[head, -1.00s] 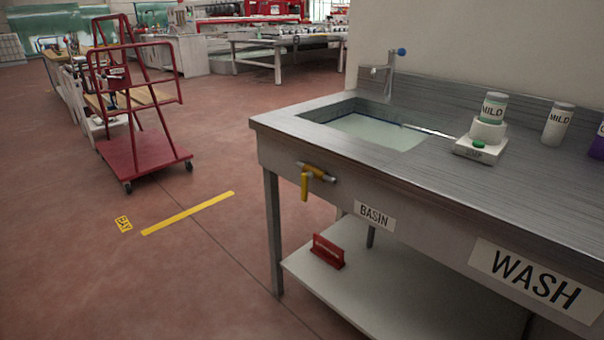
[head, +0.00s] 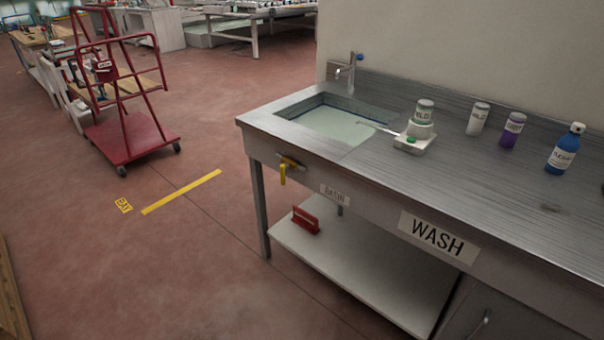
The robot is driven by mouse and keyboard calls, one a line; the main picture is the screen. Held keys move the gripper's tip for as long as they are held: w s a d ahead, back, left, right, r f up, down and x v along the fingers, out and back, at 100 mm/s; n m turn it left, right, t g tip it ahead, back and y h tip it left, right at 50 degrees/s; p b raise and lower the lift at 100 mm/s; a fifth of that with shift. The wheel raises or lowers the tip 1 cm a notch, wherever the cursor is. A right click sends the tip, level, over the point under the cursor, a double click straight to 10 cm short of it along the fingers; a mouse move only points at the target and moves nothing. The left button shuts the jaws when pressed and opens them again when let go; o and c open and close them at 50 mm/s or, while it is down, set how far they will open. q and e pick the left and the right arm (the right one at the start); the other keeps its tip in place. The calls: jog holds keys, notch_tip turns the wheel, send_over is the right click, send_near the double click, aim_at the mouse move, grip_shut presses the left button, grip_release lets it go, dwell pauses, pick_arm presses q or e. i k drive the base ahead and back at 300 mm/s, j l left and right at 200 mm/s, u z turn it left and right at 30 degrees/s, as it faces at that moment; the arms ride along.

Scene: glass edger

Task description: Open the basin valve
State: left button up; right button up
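The basin valve (head: 288,167) is on the front panel of the wash bench, below the basin. The basin (head: 338,122) is sunk into the bench top and holds pale, greenish liquid. A tap (head: 350,72) with a blue knob stands behind it. Neither of my grippers shows in the head view.
The wash bench (head: 470,180) carries a dispenser (head: 417,140) and several bottles. A red holder (head: 306,221) sits on its lower shelf (head: 370,270). A red cart (head: 130,137) stands at the left. Floor (head: 190,260) in front of the bench's left end is clear.

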aim_at(282, 167)
jog(key=j+z, duration=0.15)
jog(key=z, duration=0.2)
jog(key=i+j+z, duration=0.1)
jog(key=z, duration=0.2)
jog(key=j+z, duration=0.2)
jog(key=z, duration=0.15)
jog(key=j+z, duration=0.5)
jog(key=j, duration=0.35)
jog(key=j+z, duration=0.15)
jog(key=j, duration=0.4)
jog(key=k+j+z, duration=0.1)
jog(key=j, duration=0.5)
jog(key=k+j+z, duration=0.15)
jog(key=j, duration=0.4)
jog(key=k+j, duration=0.1)
jog(key=j, duration=0.95)
jog(key=k+j, duration=0.15)
jog(key=j, duration=0.35)
